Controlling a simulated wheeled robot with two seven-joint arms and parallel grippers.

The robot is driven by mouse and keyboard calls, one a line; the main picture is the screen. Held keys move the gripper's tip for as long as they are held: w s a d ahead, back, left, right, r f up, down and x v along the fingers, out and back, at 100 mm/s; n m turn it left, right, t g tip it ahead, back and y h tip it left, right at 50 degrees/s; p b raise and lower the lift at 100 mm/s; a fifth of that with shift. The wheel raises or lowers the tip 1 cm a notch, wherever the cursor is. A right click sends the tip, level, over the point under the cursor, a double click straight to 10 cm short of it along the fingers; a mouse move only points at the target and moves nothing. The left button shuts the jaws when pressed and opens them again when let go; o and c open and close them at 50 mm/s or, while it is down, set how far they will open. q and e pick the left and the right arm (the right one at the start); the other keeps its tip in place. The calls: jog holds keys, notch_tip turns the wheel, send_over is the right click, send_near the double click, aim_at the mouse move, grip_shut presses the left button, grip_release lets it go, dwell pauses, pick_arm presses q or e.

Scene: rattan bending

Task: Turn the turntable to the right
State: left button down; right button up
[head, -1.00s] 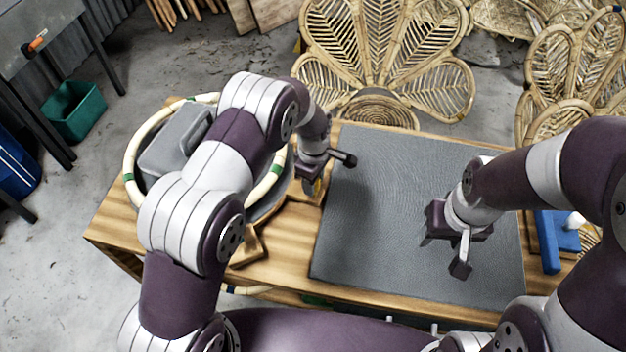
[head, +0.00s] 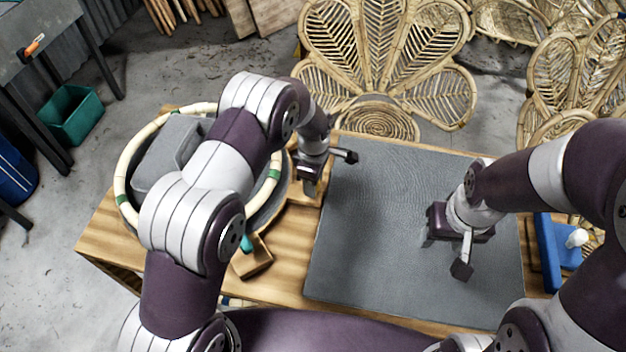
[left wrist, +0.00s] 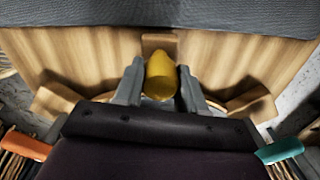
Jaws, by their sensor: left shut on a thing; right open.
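The round grey turntable (head: 268,212) sits on the left of the wooden table, partly hidden behind my left arm. A pale ring with green bands (head: 121,165) lies on it around a grey block (head: 160,160). My left gripper (head: 309,190) is at the turntable's right side, beside the grey mat. In the left wrist view, my left gripper (left wrist: 160,90) is shut on a yellow knob (left wrist: 161,76), with one finger on each side. My right gripper (head: 450,245) is open and empty above the mat.
The grey mat (head: 385,240) covers the table's middle and right and is bare. A wooden block (head: 252,263) with a teal part (head: 247,243) is near the turntable's front. A blue tool (head: 550,250) is at the right. Rattan chairs (head: 385,60) stand behind the table.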

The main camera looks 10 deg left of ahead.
pick_arm(q)
jog(key=shift+w+d+r, duration=0.1)
jog(key=shift+w+r, duration=0.1)
jog(key=shift+w, duration=0.1)
jog(key=c, duration=0.7)
grip_release()
jog(key=shift+o, duration=0.3)
jog(key=shift+w+d+f, duration=0.1)
jog(key=shift+f, duration=0.05)
jog(key=shift+r, duration=0.2)
notch_tip(320, 180, up, 12)
jog(key=b, duration=0.1)
jog(key=shift+r, duration=0.15)
